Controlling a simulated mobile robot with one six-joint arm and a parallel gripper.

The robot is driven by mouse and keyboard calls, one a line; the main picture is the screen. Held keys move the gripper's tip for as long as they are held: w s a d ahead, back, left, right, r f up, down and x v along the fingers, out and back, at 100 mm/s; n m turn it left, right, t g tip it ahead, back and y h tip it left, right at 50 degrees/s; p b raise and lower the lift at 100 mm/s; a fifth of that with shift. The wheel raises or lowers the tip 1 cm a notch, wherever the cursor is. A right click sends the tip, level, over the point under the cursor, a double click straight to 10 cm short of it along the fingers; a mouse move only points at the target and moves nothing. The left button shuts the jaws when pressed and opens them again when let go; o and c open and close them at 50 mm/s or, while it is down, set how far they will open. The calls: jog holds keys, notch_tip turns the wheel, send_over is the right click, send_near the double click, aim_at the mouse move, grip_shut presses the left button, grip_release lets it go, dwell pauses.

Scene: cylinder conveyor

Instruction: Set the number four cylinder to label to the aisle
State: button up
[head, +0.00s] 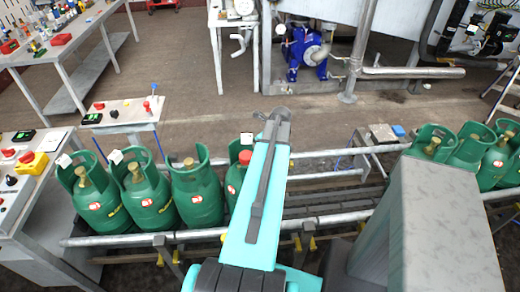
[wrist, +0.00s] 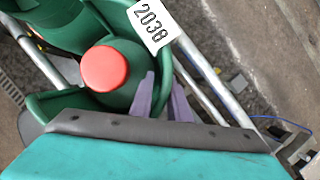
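A green gas cylinder with a red cap (head: 236,178) stands fourth from the left on the conveyor, partly hidden behind my teal arm. The label also shows in the head view (head: 246,139). My gripper (wrist: 163,76) has two purple fingers standing apart beside the cap. The collar's wall appears to run between the fingertips; I cannot tell whether they touch it. No number four is readable.
Three green cylinders (head: 197,193) stand to the left on the conveyor (head: 325,217); several more (head: 465,146) stand at the right. A grey box (head: 440,225) rises at the front right. The aisle floor (head: 190,75) behind the conveyor is mostly clear.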

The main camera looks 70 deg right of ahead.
jog(key=shift+o, duration=0.9)
jog(key=shift+s, duration=0.1)
jog(key=shift+d, duration=0.1)
jog(key=shift+r, duration=0.25)
jog(key=b+v, duration=0.2)
jog(key=v, duration=1.1)
jog(key=shift+b, duration=0.3)
jog(key=shift+r, duration=0.25)
